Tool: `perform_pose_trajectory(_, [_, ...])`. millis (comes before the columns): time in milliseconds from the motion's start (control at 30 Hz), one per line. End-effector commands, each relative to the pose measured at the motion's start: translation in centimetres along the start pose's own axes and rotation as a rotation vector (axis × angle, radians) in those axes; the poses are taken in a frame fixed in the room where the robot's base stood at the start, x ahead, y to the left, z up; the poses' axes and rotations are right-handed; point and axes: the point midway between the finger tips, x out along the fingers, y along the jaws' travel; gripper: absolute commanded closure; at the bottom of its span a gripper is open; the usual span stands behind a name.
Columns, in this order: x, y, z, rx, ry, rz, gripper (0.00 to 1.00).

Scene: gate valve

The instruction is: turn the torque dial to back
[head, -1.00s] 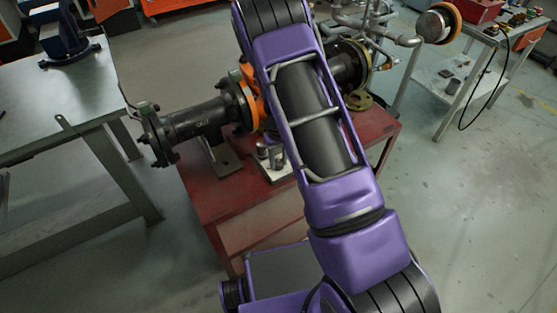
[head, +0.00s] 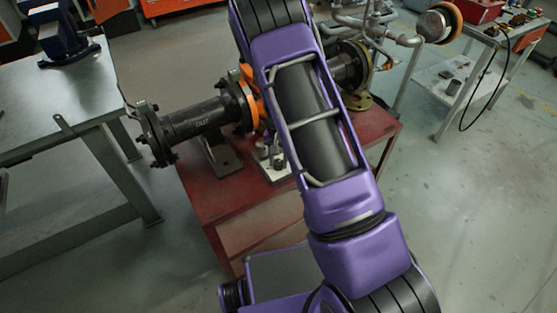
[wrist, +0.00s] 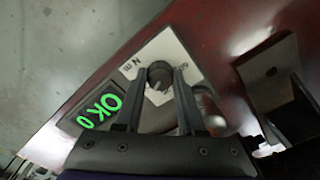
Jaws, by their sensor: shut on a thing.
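The torque dial (wrist: 160,73) is a dark round knob on a pale plate (wrist: 150,55) in the wrist view. My gripper (wrist: 159,80) has its two dark fingers closed on either side of the knob, shut on it. The plate carries the letters "N m" at its upper left. A green lit display (wrist: 100,110) beside it reads "OK 0". In the head view my purple arm covers the gripper and the dial. Part of the pale plate's unit (head: 272,165) shows left of the arm.
The red bench (head: 235,195) carries a dark flanged pipe (head: 200,120) with an orange ring. A steel table (head: 60,100) with a blue vise (head: 65,35) stands left. A cart (head: 455,90) stands at the right. The floor at the right is open.

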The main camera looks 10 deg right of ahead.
Motion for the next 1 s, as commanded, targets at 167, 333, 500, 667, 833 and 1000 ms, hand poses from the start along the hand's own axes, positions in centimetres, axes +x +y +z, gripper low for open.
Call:
perform_pose_trajectory(167, [-0.03,0.02,-0.01,0.033,0.000,0.000,1.00])
perform_pose_trajectory(333, [-0.04,0.01,-0.01,0.042,0.000,0.000,1.00])
perform_pose_trajectory(500, [-0.04,0.01,-0.01,0.042,0.000,0.000,1.00])
perform_pose_trajectory(667, [-0.04,0.01,-0.02,0.041,0.000,0.000,0.49])
perform_pose_trajectory(833, [-0.02,0.00,-0.01,0.040,0.000,0.000,0.31])
perform_pose_trajectory(1000, [-0.02,0.00,-0.01,0.040,0.000,0.000,0.31])
